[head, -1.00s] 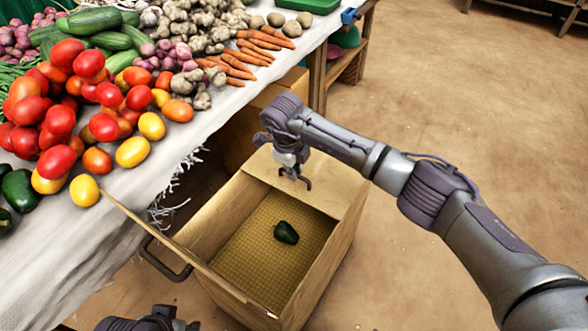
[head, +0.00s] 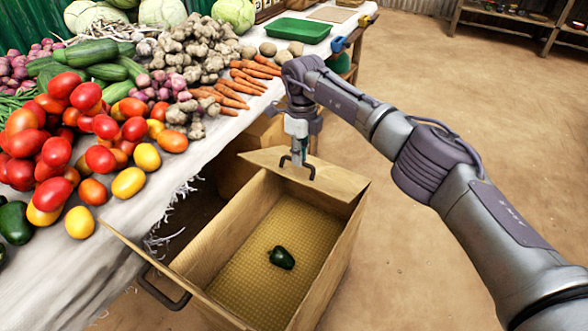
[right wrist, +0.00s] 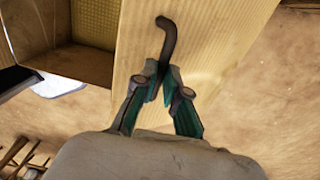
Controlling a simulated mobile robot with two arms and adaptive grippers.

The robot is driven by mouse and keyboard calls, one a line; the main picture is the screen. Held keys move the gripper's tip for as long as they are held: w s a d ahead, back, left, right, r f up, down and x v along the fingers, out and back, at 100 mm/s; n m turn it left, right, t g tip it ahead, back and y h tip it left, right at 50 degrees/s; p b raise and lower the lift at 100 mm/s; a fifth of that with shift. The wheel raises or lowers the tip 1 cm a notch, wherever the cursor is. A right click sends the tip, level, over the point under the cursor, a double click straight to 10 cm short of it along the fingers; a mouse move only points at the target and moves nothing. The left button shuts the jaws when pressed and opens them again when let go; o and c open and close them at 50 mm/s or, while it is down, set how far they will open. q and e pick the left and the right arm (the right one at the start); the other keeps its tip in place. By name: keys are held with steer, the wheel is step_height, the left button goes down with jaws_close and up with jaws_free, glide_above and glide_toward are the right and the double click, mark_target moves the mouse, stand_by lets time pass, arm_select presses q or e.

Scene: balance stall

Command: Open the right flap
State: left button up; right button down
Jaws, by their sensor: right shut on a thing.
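The right flap (head: 335,182) is a light wooden panel at the far end of the box (head: 338,262). It stands tilted up, leaving the box interior open to view. My right gripper (head: 297,161) is shut on the dark curved handle (head: 311,173) of this flap. In the right wrist view, the fingertips (right wrist: 162,82) close around the lower end of the handle (right wrist: 167,38), against the flap's pale wood (right wrist: 215,45). The left flap (head: 175,265) hangs open beside the table, its dark handle (head: 162,288) showing. My left gripper is out of view.
A dark green pepper (head: 281,258) lies on the box's yellowish woven floor. The vegetable table with its white cloth (head: 135,225) borders the box at the left. Bare ground (head: 440,120) lies open to the right.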

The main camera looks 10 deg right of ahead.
steer(key=shift+w+d+r, duration=0.65)
steer(key=shift+w, duration=0.05)
steer(key=c, duration=1.2)
jaws_free()
step_height(320, 180, up, 12)
steer(key=shift+w+d, duration=0.25)
steer(key=shift+w, duration=0.05)
steer(key=shift+f, duration=0.1)
